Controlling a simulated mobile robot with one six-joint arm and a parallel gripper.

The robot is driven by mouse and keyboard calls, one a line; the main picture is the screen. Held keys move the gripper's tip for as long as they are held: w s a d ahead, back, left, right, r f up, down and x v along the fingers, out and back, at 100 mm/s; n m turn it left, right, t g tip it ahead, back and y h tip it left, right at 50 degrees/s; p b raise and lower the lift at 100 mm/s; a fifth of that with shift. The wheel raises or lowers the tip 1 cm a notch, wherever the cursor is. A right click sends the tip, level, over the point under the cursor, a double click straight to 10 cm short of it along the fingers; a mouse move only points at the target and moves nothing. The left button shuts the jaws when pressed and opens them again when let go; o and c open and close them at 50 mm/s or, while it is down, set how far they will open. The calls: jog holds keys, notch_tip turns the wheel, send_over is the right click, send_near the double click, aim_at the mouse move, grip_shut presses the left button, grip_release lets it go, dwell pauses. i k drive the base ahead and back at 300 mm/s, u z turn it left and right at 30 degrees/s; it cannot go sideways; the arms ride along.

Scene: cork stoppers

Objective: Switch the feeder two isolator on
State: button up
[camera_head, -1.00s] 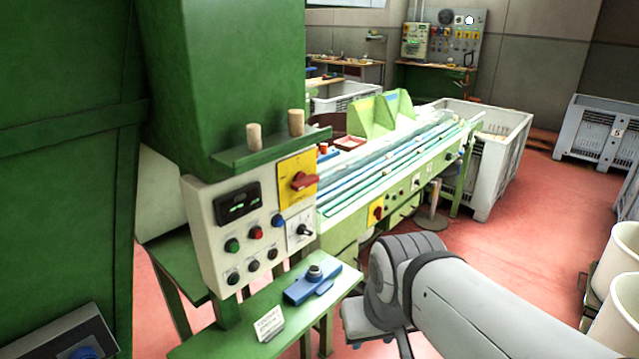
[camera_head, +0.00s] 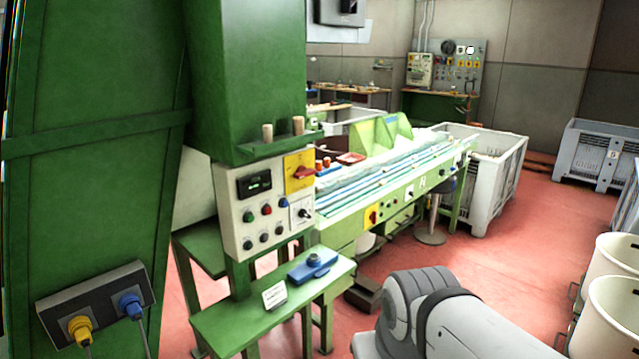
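A red rotary handle on a yellow plate (camera_head: 300,172) sits at the upper right of the cream control panel (camera_head: 232,212). The handle looks roughly level, tilted slightly. A second, smaller red switch on a yellow plate (camera_head: 373,216) is on the side of the long green conveyor machine (camera_head: 340,232). I cannot read any label that tells which is the feeder two isolator. A small white card (camera_head: 275,294) stands on the green shelf below the panel; its text is too small to read. My gripper is out of view; only grey links of my arm show at the lower right.
A blue device (camera_head: 312,265) lies on the green shelf (camera_head: 235,325). Two corks (camera_head: 298,125) stand on the ledge above the panel. A socket box (camera_head: 100,300) is at lower left. White tubs (camera_head: 610,310) stand at right. Red floor is clear at right centre.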

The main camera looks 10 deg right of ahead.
aim_at(302, 173)
jog(key=u, duration=0.2)
jog(key=i, duration=0.85)
jog(key=z, duration=0.1)
